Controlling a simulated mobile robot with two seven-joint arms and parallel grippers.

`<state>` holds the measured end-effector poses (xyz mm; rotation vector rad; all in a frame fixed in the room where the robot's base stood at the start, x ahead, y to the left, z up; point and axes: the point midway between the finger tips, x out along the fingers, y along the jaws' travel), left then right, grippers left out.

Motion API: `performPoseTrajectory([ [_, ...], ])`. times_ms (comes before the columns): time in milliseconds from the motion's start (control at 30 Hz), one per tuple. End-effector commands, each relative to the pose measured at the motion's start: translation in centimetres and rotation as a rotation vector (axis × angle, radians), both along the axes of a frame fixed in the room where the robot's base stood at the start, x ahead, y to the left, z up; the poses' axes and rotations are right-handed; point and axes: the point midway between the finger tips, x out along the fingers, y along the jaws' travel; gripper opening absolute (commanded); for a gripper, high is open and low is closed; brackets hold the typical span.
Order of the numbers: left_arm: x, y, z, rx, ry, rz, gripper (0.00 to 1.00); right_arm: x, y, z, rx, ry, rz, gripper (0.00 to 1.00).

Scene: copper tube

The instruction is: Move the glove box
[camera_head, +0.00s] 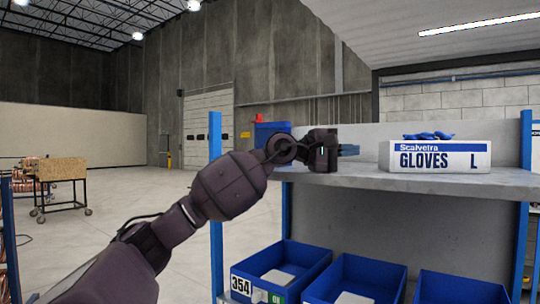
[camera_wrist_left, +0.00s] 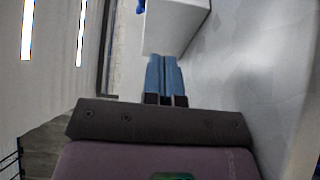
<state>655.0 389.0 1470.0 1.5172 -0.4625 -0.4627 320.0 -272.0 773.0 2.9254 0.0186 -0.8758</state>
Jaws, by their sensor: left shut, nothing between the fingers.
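The glove box (camera_head: 434,157) is white with a dark blue band and the words "GLOVES L". It sits upright on the grey upper shelf (camera_head: 370,178), with blue gloves (camera_head: 428,136) showing at its top. My left gripper (camera_head: 350,150) is at shelf height, to the left of the box, with its fingers pointing right toward it and a gap between. In the left wrist view the blue fingers (camera_wrist_left: 165,75) are shut together and empty, and the white box (camera_wrist_left: 175,25) lies just beyond their tips. My right gripper is not in view.
Blue shelf posts (camera_head: 215,200) stand at the sides. Several blue bins (camera_head: 280,272) fill the lower shelf. A blue container with a red top (camera_head: 268,130) is behind my left wrist. A cart with a wooden box (camera_head: 62,170) stands on open floor at the left.

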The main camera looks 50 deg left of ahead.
Motion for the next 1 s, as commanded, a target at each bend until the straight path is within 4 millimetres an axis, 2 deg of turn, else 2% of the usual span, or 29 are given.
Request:
performPoseTrajectory([
  [33, -0.7, 0.5, -0.5, 0.005, 0.005, 0.001, 0.0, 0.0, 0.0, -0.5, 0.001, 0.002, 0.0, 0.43],
  [233, -3.2, 2.1, -0.5, 0.005, 0.005, 0.0, 0.0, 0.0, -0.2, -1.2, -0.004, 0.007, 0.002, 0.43],
  [633, -6.9, 4.7, -0.3, 0.001, 0.005, 0.0, 0.0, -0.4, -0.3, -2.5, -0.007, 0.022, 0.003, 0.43],
  [1000, -10.2, 6.8, -0.2, 0.001, 0.004, -0.001, 0.0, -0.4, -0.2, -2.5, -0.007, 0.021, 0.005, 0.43],
])
